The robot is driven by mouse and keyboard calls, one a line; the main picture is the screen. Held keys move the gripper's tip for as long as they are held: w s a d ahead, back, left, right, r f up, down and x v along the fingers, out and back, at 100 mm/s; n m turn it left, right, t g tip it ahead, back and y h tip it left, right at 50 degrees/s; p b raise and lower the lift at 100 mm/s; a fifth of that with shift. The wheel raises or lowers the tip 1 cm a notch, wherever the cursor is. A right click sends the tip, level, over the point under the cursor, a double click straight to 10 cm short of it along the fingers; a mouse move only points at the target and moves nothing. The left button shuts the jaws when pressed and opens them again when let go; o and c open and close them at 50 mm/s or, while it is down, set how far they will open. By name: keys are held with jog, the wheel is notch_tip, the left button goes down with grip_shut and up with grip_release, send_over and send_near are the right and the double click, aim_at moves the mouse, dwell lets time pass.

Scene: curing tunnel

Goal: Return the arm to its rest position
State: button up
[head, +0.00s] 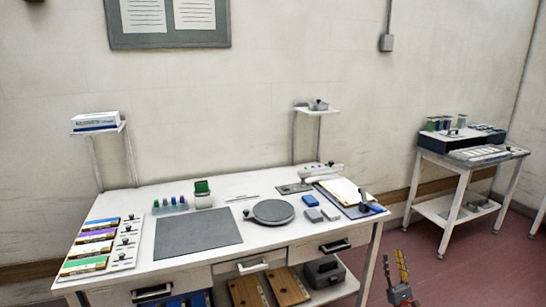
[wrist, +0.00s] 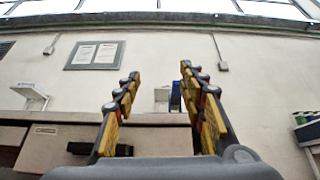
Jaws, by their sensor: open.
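My gripper (head: 397,270) shows at the lower right of the head view, in front of the table's right end and apart from everything on it. Its fingers point up. In the wrist view my gripper (wrist: 158,85) has its two yellow and black fingers spread apart, with nothing held between them. The wall and a notice board (wrist: 95,55) show beyond the fingers there. Most of my arm is outside the head view.
A white worktable (head: 190,255) holds a grey mat (head: 197,233), a round turntable (head: 272,212), a clipboard (head: 350,197) and small blocks. Wooden pieces (head: 268,288) lie on its lower shelf. A side cart (head: 465,170) stands at right.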

jog(key=w+a+f+n+g+y, duration=0.1)
jog(key=a+f+n+g+y, duration=0.15)
jog(key=a+f+g, duration=0.5)
jog(key=w+a+f+n+g+y, duration=0.15)
jog(key=a+f+n+g, duration=0.3)
jog(key=a+f, duration=0.45)
jog(key=s+a+r+n+g+h+p, duration=0.1)
jog(key=s+a+r+n+g, duration=0.1)
jog(key=s+a+n+g, duration=0.65)
jog(key=s+r+n+g+h+p, duration=0.2)
jog(key=s+r+n+h, duration=0.25)
jog(key=s+r, duration=0.85)
jog(key=s+a+r+n+g+h+p, duration=0.15)
jog(key=s+r+n+h, duration=0.3)
jog(key=s+r, duration=0.9)
jog(key=s+r+n+g+h+p, duration=0.15)
jog(key=s+r+n+h, duration=0.4)
jog(key=s, duration=1.25)
jog(key=s+a+r+t, duration=0.1)
jog(key=s+r, duration=0.1)
jog(key=r, duration=0.4)
jog(key=s+a+r+n+t+y+p, duration=0.1)
jog(key=s+r+t, duration=0.1)
jog(key=r, duration=0.4)
jog(key=shift+s+a, duration=0.25)
jog(key=shift+s, duration=0.2)
